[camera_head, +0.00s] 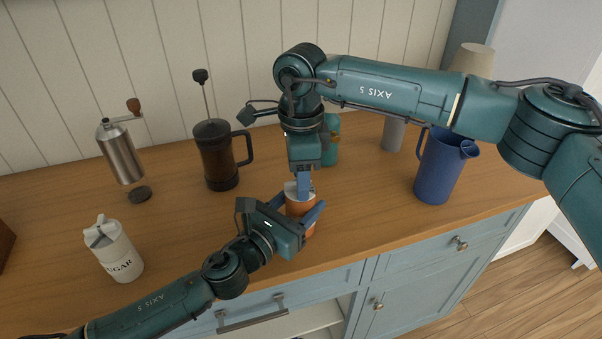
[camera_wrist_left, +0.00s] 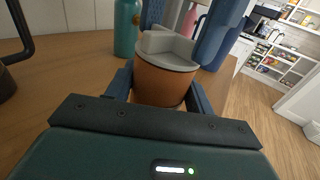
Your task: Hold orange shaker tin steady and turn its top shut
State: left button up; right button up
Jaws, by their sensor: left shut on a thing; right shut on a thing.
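The orange shaker tin (camera_head: 294,208) stands upright near the front edge of the wooden counter. Its pale grey top shows in the left wrist view, above the orange body (camera_wrist_left: 163,84). My left gripper (camera_head: 309,218) comes from the left and is shut around the tin's body, one finger on each side. My right gripper (camera_head: 304,185) points down from above and is shut on the pale top (camera_head: 290,188). Its fingers hide part of the top in the head view. I cannot tell how far the top is turned.
A French press (camera_head: 214,155) and a hand grinder (camera_head: 121,152) stand at the back left, a sugar container (camera_head: 113,249) at the left. A blue pitcher (camera_head: 438,172) stands right. A teal bottle (camera_wrist_left: 127,28) stands behind the tin. The counter's front edge is close.

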jog(key=m, duration=0.4)
jog(key=shift+m, duration=0.3)
jog(key=m, duration=0.3)
jog(key=shift+m, duration=0.4)
jog(key=m, duration=0.3)
jog(key=shift+m, duration=2)
jog(key=o, duration=1)
notch_tip(320, 180, up, 12)
